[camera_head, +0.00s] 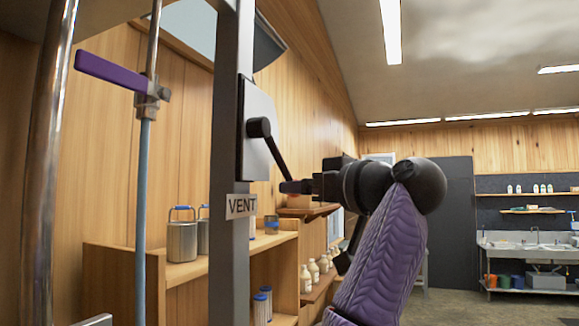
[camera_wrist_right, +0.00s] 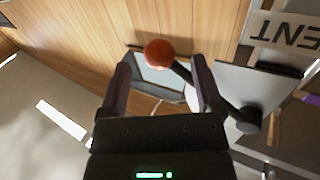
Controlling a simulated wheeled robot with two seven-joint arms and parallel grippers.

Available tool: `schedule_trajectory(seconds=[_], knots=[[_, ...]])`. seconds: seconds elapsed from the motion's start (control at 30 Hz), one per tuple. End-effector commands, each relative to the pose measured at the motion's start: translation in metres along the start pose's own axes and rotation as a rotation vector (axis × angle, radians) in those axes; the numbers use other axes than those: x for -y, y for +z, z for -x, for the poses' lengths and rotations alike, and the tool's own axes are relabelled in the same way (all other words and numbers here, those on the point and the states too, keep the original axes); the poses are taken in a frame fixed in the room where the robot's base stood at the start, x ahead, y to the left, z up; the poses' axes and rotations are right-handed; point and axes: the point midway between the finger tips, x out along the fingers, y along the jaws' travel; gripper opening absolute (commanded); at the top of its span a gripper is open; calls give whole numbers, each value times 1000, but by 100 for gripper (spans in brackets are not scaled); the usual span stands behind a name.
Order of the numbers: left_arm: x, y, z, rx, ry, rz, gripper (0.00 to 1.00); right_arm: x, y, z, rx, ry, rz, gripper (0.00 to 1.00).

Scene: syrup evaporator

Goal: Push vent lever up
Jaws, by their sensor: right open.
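The vent lever (camera_head: 274,152) is a black arm on a round pivot on a grey panel, above the white VENT label (camera_head: 241,206). It slants down and to the right from its pivot. Its red ball knob (camera_wrist_right: 159,52) shows in the right wrist view, between and just past the fingertips; in the head view my gripper hides it. My right gripper (camera_head: 298,187) is at the lever's lower end. In the right wrist view the gripper (camera_wrist_right: 160,65) has its fingers spread, with one finger crossing in front of the lever arm. I cannot tell whether they touch. My left gripper is out of view.
A grey post (camera_head: 228,130) carries the panel. A purple handle (camera_head: 110,73) on a vertical rod stands at the left. Wooden shelves (camera_head: 180,270) with metal cans (camera_head: 182,240) and bottles stand behind. A sink bench (camera_head: 530,248) is far right, with open floor before it.

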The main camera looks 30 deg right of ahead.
Motion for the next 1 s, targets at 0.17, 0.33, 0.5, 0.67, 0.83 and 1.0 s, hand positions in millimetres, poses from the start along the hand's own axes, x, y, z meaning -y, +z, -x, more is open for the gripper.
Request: schedule_trajectory(seconds=[0.17, 0.33, 0.5, 0.67, 0.83, 1.0], knots=[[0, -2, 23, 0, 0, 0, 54, 0, -3, -28, 3, 0, -2, 84], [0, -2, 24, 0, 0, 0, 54, 0, 0, -34, 1, 1, 0, 84], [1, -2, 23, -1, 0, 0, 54, 0, 1, -34, 1, 1, 0, 77], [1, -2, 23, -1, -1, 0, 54, 0, 1, -34, 1, 1, 0, 43], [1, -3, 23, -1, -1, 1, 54, 0, 1, -34, 1, 2, 0, 7], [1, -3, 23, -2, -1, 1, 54, 0, 0, -33, 0, 2, -1, 0]])
